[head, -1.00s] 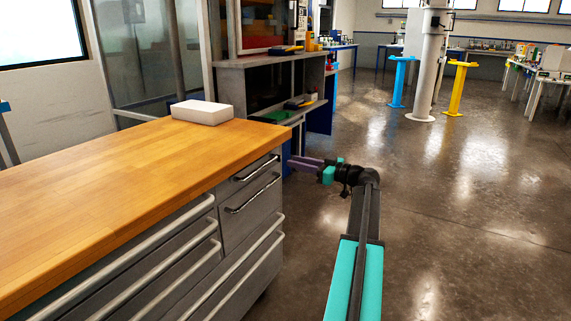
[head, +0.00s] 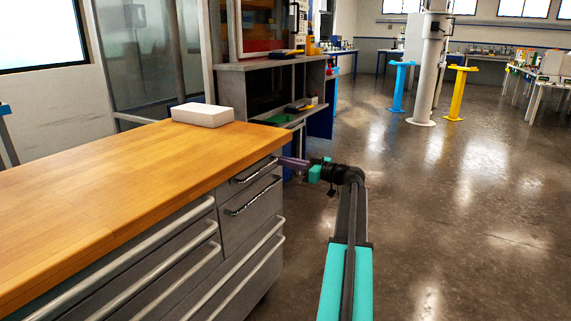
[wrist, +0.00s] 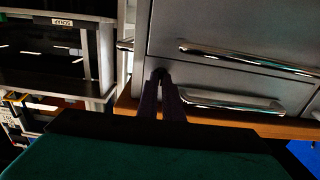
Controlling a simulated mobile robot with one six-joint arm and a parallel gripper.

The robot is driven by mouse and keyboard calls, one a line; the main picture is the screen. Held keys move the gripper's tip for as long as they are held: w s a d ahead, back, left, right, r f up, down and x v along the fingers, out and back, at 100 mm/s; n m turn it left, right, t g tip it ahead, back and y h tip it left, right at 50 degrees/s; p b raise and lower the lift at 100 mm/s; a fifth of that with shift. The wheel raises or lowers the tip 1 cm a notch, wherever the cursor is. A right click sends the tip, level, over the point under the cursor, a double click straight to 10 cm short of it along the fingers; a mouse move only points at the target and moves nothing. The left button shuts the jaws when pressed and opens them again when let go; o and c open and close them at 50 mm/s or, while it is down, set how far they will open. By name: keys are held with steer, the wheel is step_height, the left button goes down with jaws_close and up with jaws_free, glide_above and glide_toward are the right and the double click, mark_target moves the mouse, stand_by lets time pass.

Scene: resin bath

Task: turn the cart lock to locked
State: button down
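The cart is a grey drawer cabinet (head: 232,210) with a wooden top (head: 120,185), at the left in the head view. My gripper (head: 285,161) is at the cart's right front corner, just under the top's edge. In the wrist view, the cart's drawer front (wrist: 225,70) appears upside down. There, my gripper's two purple fingers (wrist: 161,74) are close together, with their tips at the cart front beside the drawer handles. A small dark spot shows at the tips. I cannot make out the cart lock clearly, nor whether the fingers hold anything.
A white box (head: 202,115) lies on the cart's far right corner. Drawer handles (head: 254,195) stick out close to my gripper. A grey shelf bench (head: 268,85) stands behind the cart. The floor (head: 450,210) to the right is open, with a pillar (head: 430,70) further back.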

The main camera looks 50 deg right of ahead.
steer(key=shift+a, duration=0.15)
steer(key=shift+m+p, duration=0.4)
steer(key=shift+d+f+m+p, duration=0.1)
steer(key=shift+m+p, duration=3.6)
steer(key=shift+m, duration=0.6)
steer(key=shift+d+f+m+p, duration=0.1)
steer(key=shift+m+p, duration=3.55)
steer(key=shift+m, duration=0.65)
